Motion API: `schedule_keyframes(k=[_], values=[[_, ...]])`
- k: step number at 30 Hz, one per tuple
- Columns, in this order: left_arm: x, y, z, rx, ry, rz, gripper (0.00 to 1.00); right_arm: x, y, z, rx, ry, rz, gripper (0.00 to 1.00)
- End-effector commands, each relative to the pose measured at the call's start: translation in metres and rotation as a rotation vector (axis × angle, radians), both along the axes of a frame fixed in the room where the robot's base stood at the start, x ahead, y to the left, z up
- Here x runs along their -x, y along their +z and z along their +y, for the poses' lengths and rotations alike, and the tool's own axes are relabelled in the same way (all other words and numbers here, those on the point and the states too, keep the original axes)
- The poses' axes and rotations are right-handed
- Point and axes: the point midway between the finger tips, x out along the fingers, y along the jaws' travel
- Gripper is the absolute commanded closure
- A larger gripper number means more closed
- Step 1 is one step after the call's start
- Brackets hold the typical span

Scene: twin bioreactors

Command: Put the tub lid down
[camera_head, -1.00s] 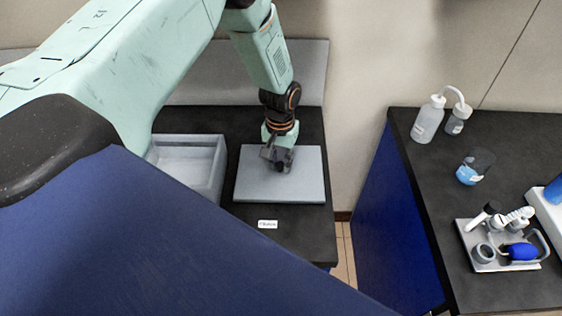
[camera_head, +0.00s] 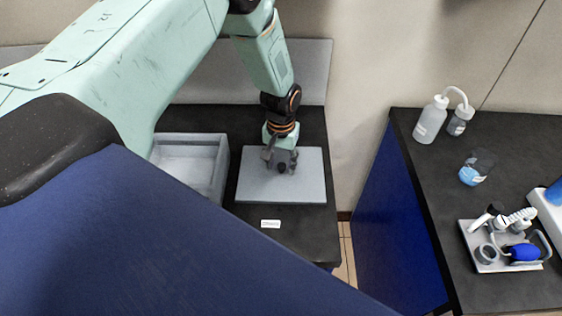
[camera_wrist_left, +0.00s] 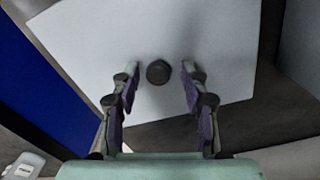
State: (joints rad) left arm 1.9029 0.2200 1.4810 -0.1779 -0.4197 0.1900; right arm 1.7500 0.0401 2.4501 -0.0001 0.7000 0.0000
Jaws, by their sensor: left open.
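The tub lid (camera_head: 305,185) is a flat grey rectangle lying on the dark bench top, to the right of the open grey tub (camera_head: 218,175). A dark round knob (camera_head: 282,168) stands at the lid's middle. My left gripper (camera_head: 281,160) is open right above the lid, with its fingers on either side of the knob. In the left wrist view the lid (camera_wrist_left: 220,40) fills much of the picture, and the knob (camera_wrist_left: 158,72) sits between the spread fingers, apart from both. My right gripper is not in view.
A small white label (camera_head: 270,224) lies on the bench in front of the lid. Across a floor gap, a second bench (camera_head: 420,180) holds a wash bottle (camera_head: 430,120), a beaker with blue liquid (camera_head: 474,170) and a tray (camera_head: 492,262) of small items.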

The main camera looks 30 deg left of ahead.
Motion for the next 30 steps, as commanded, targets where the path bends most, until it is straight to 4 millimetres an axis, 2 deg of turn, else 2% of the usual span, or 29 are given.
schedule_keyframes(k=[5, 15, 21, 30], values=[[-0.001, 0.013, 0.000, 0.000, 0.000, -0.003, 0.55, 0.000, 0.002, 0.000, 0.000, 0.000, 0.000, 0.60], [-0.001, 0.080, 0.000, 0.001, 0.000, -0.004, 0.55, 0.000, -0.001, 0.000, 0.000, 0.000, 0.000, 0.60], [0.000, 0.110, 0.000, 0.001, 0.000, -0.002, 0.55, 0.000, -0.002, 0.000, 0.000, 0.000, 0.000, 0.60], [0.000, 0.123, 0.000, 0.000, 0.000, 0.000, 0.55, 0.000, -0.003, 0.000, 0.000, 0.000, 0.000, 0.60]])
